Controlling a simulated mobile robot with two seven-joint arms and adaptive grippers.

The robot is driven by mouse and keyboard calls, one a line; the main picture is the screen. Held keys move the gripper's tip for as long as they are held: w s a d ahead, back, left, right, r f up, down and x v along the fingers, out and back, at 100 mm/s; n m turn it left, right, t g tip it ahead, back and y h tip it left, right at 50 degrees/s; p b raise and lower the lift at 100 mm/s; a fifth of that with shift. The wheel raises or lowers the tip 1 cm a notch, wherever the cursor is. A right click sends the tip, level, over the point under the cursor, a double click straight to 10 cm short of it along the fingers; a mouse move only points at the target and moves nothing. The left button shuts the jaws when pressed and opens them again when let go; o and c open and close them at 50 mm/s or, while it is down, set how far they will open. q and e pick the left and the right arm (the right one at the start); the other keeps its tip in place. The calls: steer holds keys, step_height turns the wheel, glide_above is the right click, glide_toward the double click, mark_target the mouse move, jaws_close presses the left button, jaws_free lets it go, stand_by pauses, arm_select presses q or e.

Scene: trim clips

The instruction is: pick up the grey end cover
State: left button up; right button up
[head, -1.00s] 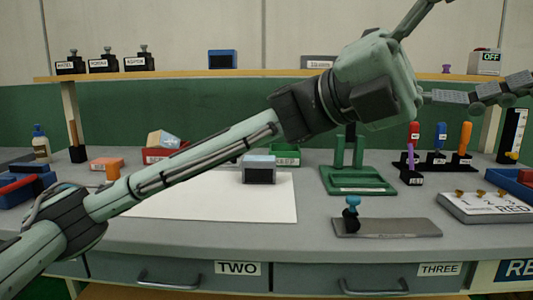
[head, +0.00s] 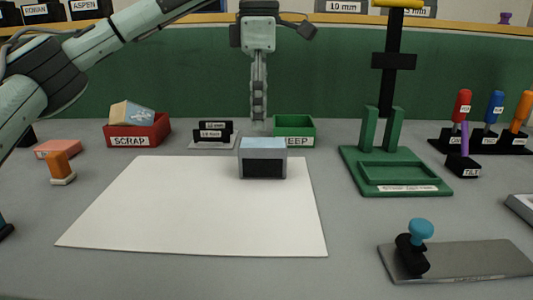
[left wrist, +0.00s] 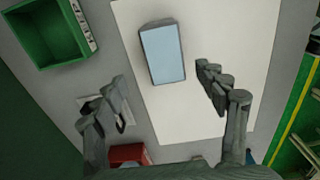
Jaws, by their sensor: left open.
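The grey end cover (head: 263,165) appears to be the grey box-like piece with a pale blue top and dark front. It rests on the white sheet (head: 190,215), near its far edge. It also shows in the left wrist view (left wrist: 162,55). My left gripper (head: 259,122) points down just behind and above it, its fingers seen edge-on. In the left wrist view my left gripper (left wrist: 160,82) has its fingers spread wide and empty. The piece lies ahead of the fingertips, between their lines. My right gripper is not in view.
A red SCRAP bin (head: 137,136) holds a block. A green KEEP bin (head: 294,128) stands close behind the piece, with small labelled plates (head: 213,134) to its left. A green fixture (head: 395,170) stands right. The sheet's front is clear; a grey plate (head: 465,262) lies front right.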

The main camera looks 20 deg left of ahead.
mark_target(263, 143)
arm_select(q)
steer(key=f, duration=0.5)
steer(key=shift+s+d+f, duration=0.35)
steer(key=shift+f, duration=0.5)
steer(key=c, duration=1.3)
steer(key=shift+c, duration=0.2)
steer(key=shift+r, duration=0.1)
